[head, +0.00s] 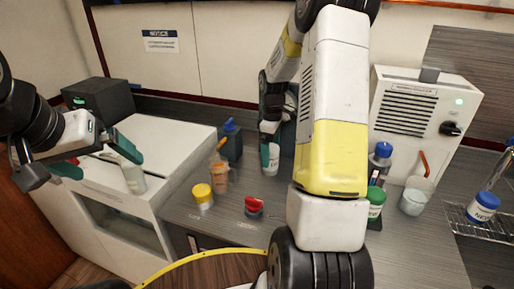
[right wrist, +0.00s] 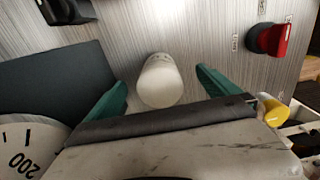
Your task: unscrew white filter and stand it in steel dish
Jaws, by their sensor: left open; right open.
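A white cylinder (right wrist: 160,82), seemingly the filter, stands against the grey surface in the right wrist view. It also shows in the head view (head: 271,160), partly covered by my right gripper. My right gripper (right wrist: 162,92) is open, with one teal finger on each side of the white cylinder. A gap shows on each side, and nothing is gripped. I cannot make out the steel dish in either view.
A green-lidded jar (head: 375,205), a beaker (head: 414,198) and a white vented box (head: 421,108) are to the right. A blue-lidded jar (head: 483,208) is at a wire rack.

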